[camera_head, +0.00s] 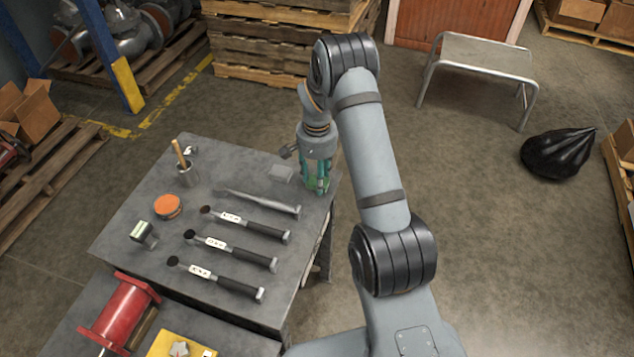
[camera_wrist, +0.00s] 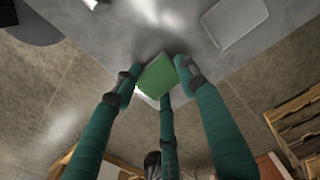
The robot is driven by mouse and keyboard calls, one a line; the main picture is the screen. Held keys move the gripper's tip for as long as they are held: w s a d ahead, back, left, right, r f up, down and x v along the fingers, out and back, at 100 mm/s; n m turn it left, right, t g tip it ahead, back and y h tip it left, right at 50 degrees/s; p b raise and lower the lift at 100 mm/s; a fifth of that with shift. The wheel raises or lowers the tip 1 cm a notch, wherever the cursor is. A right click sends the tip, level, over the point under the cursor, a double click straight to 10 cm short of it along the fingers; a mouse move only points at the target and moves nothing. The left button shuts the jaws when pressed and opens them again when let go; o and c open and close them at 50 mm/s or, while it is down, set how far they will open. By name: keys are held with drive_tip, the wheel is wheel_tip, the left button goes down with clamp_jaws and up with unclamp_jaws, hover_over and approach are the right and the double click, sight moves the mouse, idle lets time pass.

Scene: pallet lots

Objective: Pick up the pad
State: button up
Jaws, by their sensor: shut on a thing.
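The pad is a small green square with a pale edge (camera_wrist: 157,77), seen in the wrist view. My gripper (camera_wrist: 161,80) has three teal fingers, and their tips close around the pad from several sides. In the head view my gripper (camera_head: 318,182) points down at the right back edge of the dark grey table (camera_head: 125,208). Some green shows between its fingers there, but most of the pad is hidden. I cannot tell whether the pad touches the tabletop.
A flat grey block (camera_head: 281,173) lies just left of my gripper. A bare metal wrench (camera_head: 257,201) and three black-handled torque wrenches (camera_head: 245,222) lie in front.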

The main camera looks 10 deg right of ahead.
drive_tip(key=shift+r, duration=0.15)
drive_tip(key=shift+w+r, duration=0.1)
drive_tip(key=shift+r, duration=0.15)
drive_tip(key=shift+c, duration=0.2)
drive_tip(key=r, duration=0.3)
drive_tip(key=shift+s+d+r, duration=0.2)
drive_tip(key=shift+r, duration=0.15)
drive_tip(key=s+d+r+b, duration=0.1)
drive_tip(key=s+d+r, duration=0.5)
drive_tip(key=s, duration=0.3)
drive_tip(key=shift+d+r+b, duration=0.3)
drive_tip(key=shift+d+b, duration=0.05)
drive_tip(key=o, duration=0.4)
drive_tip(key=c, duration=0.5)
drive_tip(key=shift+o, duration=0.2)
